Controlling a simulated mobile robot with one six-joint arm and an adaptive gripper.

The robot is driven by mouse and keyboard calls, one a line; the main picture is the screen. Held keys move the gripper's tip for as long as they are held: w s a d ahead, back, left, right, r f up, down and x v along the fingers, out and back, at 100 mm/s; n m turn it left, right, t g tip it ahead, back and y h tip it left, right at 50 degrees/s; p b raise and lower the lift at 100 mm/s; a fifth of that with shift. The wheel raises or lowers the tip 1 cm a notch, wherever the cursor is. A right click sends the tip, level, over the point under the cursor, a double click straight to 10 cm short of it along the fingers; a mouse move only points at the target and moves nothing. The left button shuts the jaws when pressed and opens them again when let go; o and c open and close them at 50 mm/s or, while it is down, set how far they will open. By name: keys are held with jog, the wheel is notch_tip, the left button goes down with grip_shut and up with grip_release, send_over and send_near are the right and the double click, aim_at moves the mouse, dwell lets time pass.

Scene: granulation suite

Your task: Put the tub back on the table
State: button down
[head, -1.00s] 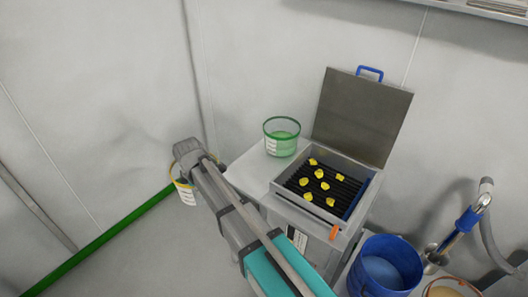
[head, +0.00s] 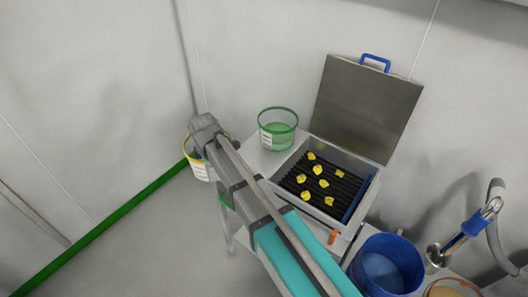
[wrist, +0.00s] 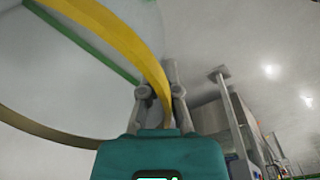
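The tub (head: 200,172) is clear with a yellow rim and a white label. It hangs in the air just left of the small white table (head: 254,162), apart from its edge as far as I can tell. In the wrist view my gripper (wrist: 160,92) has its fingers on both sides of the tub's yellow rim (wrist: 133,43), shut on it. In the head view my wrist hides the fingers and part of the tub.
A green-rimmed tub (head: 277,130) stands at the table's back. Beside it is an open metal box (head: 288,197) with black bars and several yellow lumps, its lid (head: 366,108) raised. A blue bucket (head: 388,262) stands at lower right. Table room between tub and box is narrow.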

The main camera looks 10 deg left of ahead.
jog(key=shift+s+a, duration=0.1)
jog(key=shift+a, duration=0.05)
jog(key=s+d+r+m+p, duration=0.1)
jog(key=d+r+p, duration=0.2)
jog(key=d, duration=0.6)
jog(key=s+d+r+m+p, duration=0.1)
jog(key=d+r+m+p, duration=0.1)
jog(key=d, duration=0.7)
jog(key=shift+d+r+p, duration=0.2)
jog(key=shift+r+p, duration=0.7)
jog(key=shift+w+a+f, duration=0.1)
jog(key=shift+w, duration=0.05)
jog(key=w+a+f+b, duration=0.6)
jog(key=w+f+b, duration=0.3)
jog(key=w, duration=0.2)
jog(key=shift+a, duration=0.4)
